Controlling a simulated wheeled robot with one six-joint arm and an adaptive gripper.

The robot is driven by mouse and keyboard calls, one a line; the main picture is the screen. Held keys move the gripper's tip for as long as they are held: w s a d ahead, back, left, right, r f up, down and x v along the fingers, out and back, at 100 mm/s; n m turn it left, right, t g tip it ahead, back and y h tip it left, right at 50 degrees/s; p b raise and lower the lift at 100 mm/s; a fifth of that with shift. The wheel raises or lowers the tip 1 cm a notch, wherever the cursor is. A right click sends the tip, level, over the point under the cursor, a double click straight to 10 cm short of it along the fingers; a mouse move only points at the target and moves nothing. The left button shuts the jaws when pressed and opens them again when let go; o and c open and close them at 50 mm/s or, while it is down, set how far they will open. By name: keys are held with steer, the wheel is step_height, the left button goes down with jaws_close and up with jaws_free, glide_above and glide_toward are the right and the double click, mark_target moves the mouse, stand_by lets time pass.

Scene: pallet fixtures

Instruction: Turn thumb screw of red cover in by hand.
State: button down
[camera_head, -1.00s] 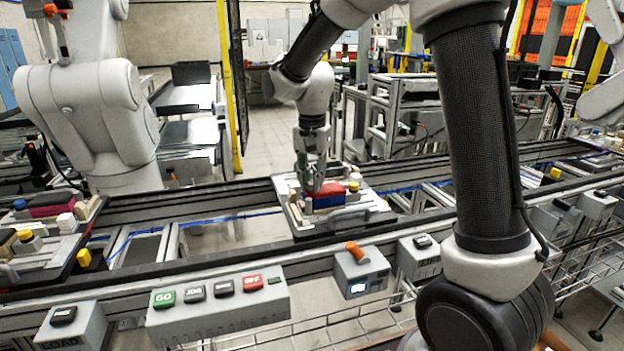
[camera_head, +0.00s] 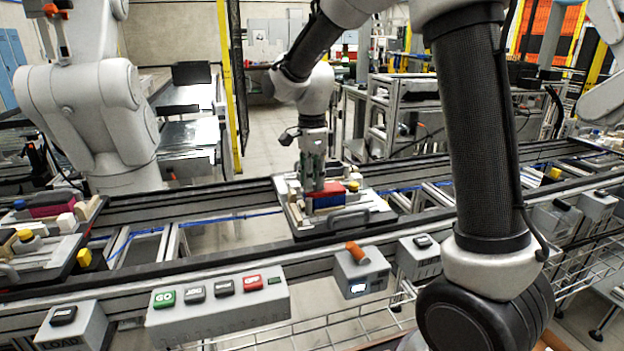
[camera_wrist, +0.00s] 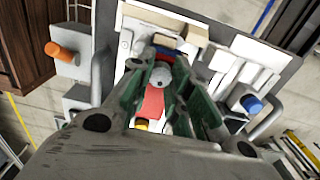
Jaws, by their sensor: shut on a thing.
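The red cover (camera_head: 329,188) sits on a blue part (camera_head: 328,201) in the fixture of the middle pallet (camera_head: 345,219). In the wrist view the red cover (camera_wrist: 152,103) lies under my gripper, with a round grey screw head (camera_wrist: 160,76) at its far end. My gripper (camera_head: 319,186) points straight down over the cover. In the wrist view my gripper (camera_wrist: 160,72) has its fingers on either side of the screw head, shut on it. The screw's shaft is hidden.
The pallet rests on a conveyor with a grey handle (camera_head: 348,219) at its front. A yellow knob (camera_head: 353,186) stands right of the cover; a blue knob (camera_wrist: 251,104) shows in the wrist view. Another loaded pallet (camera_head: 45,252) is at left. A button box (camera_head: 217,305) is in front.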

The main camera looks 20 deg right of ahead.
steer(key=shift+m, duration=1.6)
steer(key=c, duration=1.3)
jaws_free()
steer(key=shift+o, duration=0.2)
step_height(320, 180, up, 12)
